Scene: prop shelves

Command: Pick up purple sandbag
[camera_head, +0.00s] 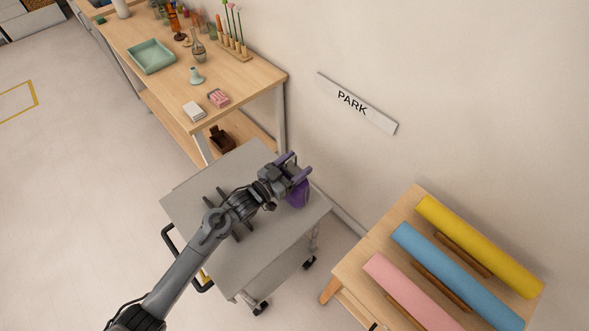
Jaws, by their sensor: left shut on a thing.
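The purple sandbag (299,196) is at the far right part of the grey cart top (280,236). My left gripper (297,174) reaches over the cart from the lower left and is shut on the sandbag. Its purple-toned fingers are at the sandbag's upper side, and the gripper hides part of the sandbag. I cannot tell whether the sandbag touches the cart top or hangs just above it. My right gripper is not in view.
A dark rack (242,228) stands on the cart under my arm. A wooden table (240,76) with a green tray (151,56) and small props is behind. At right, a wooden stand holds yellow (478,245), blue (455,274) and pink (408,290) rolls. Open floor lies left.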

